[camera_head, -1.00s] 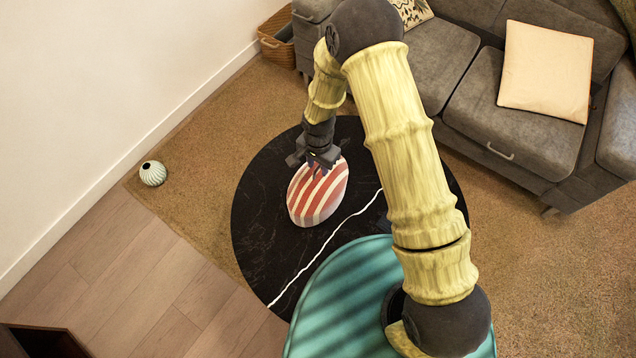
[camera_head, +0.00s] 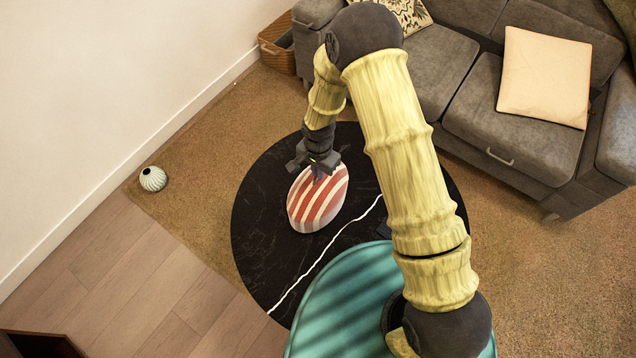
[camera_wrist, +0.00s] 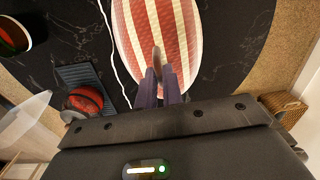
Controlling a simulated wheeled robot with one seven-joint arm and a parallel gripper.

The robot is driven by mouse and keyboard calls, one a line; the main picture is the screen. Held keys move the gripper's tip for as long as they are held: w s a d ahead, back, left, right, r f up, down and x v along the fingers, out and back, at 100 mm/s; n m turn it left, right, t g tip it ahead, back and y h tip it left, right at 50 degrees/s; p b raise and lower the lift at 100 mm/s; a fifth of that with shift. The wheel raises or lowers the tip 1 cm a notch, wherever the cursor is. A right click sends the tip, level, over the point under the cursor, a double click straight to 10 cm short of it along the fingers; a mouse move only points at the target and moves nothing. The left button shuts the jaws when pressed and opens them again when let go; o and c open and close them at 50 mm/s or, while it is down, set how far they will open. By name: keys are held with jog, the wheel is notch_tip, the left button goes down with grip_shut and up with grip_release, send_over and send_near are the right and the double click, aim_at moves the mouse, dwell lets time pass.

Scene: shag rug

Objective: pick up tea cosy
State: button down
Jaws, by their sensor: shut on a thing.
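The tea cosy (camera_head: 318,205) is a rounded dome with red and white stripes, over the black table near its middle. It also fills the top middle of the wrist view (camera_wrist: 180,30). My gripper (camera_head: 318,172) is at the cosy's upper end in the head view. In the wrist view my gripper (camera_wrist: 161,75) has its two fingers close together on a small brownish tab at the cosy's near edge. I cannot tell whether the cosy is clear of the tabletop.
The round black table (camera_head: 262,215) has a white vein. A grey sofa (camera_head: 515,125) stands at right, with a pale cushion (camera_head: 545,78). A striped vase (camera_head: 153,179) stands on the floor at left. The wrist view shows a red round thing (camera_wrist: 86,100) and a dark cup (camera_wrist: 14,36).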

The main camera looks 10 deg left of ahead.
jog(key=shift+r, duration=0.1)
notch_tip(320, 180, up, 4)
jog(key=shift+f, duration=0.15)
jog(key=s+d+p, duration=0.3)
jog(key=s+d, duration=0.9)
jog(key=shift+s+d+f+p, duration=0.15)
jog(key=shift+s+d+p, duration=0.15)
jog(key=shift+s+d, duration=0.1)
